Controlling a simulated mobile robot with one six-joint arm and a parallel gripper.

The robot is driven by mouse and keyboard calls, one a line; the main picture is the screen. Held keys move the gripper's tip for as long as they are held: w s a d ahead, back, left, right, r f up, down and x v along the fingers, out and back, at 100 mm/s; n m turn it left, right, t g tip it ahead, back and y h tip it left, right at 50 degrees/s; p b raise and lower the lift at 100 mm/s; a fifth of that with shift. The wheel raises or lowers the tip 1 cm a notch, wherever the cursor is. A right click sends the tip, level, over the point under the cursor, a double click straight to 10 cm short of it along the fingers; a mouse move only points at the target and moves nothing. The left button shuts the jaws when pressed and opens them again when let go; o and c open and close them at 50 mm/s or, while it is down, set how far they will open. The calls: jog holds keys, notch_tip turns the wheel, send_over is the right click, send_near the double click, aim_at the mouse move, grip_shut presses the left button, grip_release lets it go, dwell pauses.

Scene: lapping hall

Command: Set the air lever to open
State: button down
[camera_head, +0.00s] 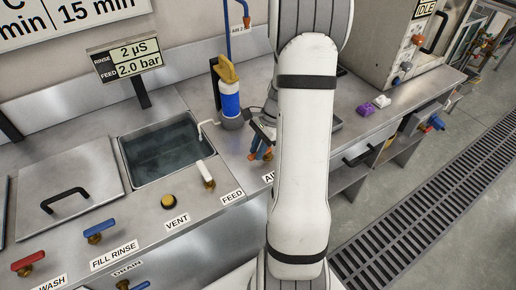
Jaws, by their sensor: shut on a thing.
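My arm hides the right part of the label and much of the space around the lever. The lever's exact angle cannot be told.
A blue-and-white bottle with a yellow top (229,93) stands just behind. A white FEED lever (205,173), a VENT button (168,201) and an open water basin (163,152) lie left. Blue (99,228) and red (28,261) levers sit at the front left. Purple and white items (368,108) lie right.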

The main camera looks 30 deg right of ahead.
jog(key=shift+m, duration=0.3)
jog(key=m, duration=0.1)
jog(key=w+m+t, duration=0.1)
jog(key=m, duration=0.1)
jog(key=m+t, duration=0.1)
jog(key=shift+w+d+p, duration=0.15)
jog(key=shift+w+p, duration=0.1)
jog(key=shift+p, duration=0.1)
jog(key=m, duration=0.1)
jog(key=w+m+t+h, duration=0.1)
jog(key=m, duration=0.1)
jog(key=d+m+p, duration=0.1)
jog(key=m, duration=0.1)
jog(key=shift+w+r, duration=0.1)
jog(key=shift+w, duration=0.05)
jog(key=m, duration=0.1)
jog(key=m+t+h, duration=0.1)
jog(key=m, duration=0.1)
jog(key=d+m+p, duration=0.1)
jog(key=shift+w+h, duration=0.35)
jog(key=shift+h, duration=0.05)
jog(key=shift+w+d+m+t+h+p, duration=0.15)
jog(key=shift+d+m+h, duration=0.25)
jog(key=shift+m, duration=0.65)
jog(key=shift+d+m+t+h+p, duration=0.2)
jog(key=shift+d+m+h, duration=0.15)
jog(key=shift+m, duration=0.7)
jog(key=c, duration=1.3)
grip_release()
